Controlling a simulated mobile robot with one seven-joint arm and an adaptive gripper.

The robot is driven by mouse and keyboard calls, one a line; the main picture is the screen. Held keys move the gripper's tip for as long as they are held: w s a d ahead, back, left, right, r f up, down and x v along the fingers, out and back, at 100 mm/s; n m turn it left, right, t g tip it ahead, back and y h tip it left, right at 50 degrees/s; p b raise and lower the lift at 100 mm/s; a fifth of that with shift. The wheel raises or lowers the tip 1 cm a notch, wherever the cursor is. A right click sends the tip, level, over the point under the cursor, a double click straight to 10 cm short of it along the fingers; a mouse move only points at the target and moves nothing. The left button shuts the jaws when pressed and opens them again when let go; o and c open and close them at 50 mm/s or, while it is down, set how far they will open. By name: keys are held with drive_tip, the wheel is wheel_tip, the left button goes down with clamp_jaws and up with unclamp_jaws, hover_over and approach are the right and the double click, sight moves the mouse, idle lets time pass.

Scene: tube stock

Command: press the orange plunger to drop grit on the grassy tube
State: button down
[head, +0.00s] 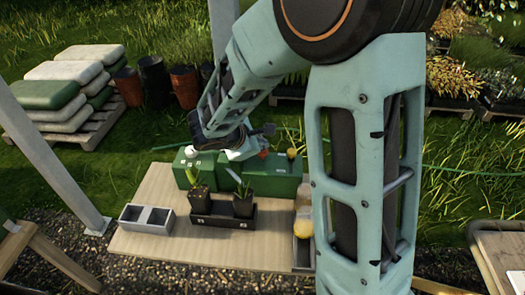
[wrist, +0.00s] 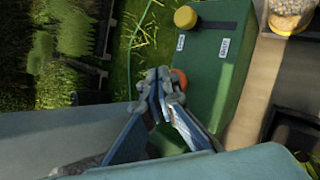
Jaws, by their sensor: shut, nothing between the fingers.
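The orange plunger (wrist: 180,79) sits on a green dispenser box (wrist: 214,75). It shows as a small orange spot in the head view (head: 263,153). My gripper (wrist: 160,80) is shut and empty, its tips beside the orange plunger and partly covering it in the wrist view. I cannot tell whether they touch. In the head view, a left potted tube (head: 200,200) with a green plant and a right potted tube (head: 243,207) with a thin plant stand in a black tray (head: 222,222). I cannot tell which is the grassy one.
A yellow knob (wrist: 186,17) is on the same green box. Pale material fills a container (wrist: 290,12) beside it. An empty grey two-cell tray (head: 147,218) is on the board (head: 170,250) at left. My arm hides part of the board's right side.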

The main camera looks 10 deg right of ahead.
drive_tip(key=shift+f+b, duration=0.85)
drive_tip(key=shift+b, duration=0.1)
idle(0.7)
idle(0.4)
drive_tip(key=shift+r+p, duration=0.9)
drive_tip(key=shift+r, duration=0.35)
drive_tip(key=shift+r+p, duration=1.85)
drive_tip(key=shift+r, duration=0.7)
